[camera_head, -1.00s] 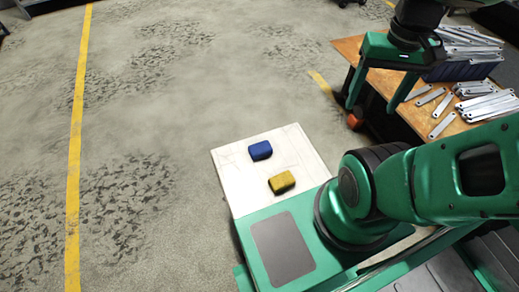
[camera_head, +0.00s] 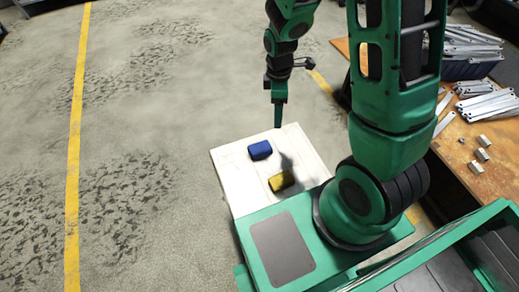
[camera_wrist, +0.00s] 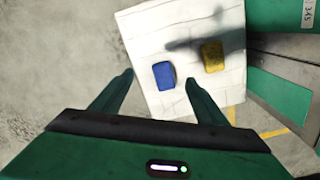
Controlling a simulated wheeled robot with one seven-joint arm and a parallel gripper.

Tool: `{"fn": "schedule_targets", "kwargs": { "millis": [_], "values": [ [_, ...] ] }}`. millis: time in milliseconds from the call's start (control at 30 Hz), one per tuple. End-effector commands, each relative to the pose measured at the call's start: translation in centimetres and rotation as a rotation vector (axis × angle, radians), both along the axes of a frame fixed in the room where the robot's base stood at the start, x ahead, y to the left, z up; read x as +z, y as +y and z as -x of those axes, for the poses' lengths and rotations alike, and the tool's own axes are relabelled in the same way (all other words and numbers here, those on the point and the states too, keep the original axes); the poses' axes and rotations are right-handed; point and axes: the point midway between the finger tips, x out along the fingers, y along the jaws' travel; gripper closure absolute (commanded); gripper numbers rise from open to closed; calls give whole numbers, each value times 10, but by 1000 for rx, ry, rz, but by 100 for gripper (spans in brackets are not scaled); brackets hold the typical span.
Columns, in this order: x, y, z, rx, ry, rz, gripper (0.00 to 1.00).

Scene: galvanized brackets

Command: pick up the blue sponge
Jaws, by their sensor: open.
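The blue sponge (camera_head: 260,150) lies on the white board (camera_head: 232,168) at the front of my base. In the wrist view the blue sponge (camera_wrist: 164,75) shows ahead of my fingertips, in line with the gap between them. My gripper (camera_head: 278,126) is above the board, close to the blue sponge's right in the head view, pointing down. In the wrist view my gripper (camera_wrist: 158,78) has its two fingers apart with nothing between them. The head view shows the fingers edge-on.
A yellow sponge (camera_head: 281,181) lies on the same board, near the blue one; it also shows in the wrist view (camera_wrist: 212,57). A wooden table (camera_head: 478,160) with metal brackets (camera_head: 487,104) and a dark blue bin (camera_head: 468,70) stands at the right. The floor to the left is clear.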

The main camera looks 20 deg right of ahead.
Motion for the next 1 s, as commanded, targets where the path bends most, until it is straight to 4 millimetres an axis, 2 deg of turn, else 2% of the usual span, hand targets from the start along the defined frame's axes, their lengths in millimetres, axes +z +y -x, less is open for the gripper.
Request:
{"fn": "schedule_targets", "kwargs": {
  "millis": [33, 100, 200, 333, 567, 800, 1000],
  "values": [
    [-18, 13, -3, 81, 11, -5, 33],
    [-38, 27, -7, 182, 14, -14, 33],
    [-61, 44, -10, 299, 15, -26, 33],
    [-79, 58, -12, 393, 15, -36, 33],
    [-98, 63, -12, 430, 14, -39, 33],
    [-129, 62, -12, 427, 16, -39, 33],
    [-140, 62, -12, 427, 13, -40, 33]
  ]
}}
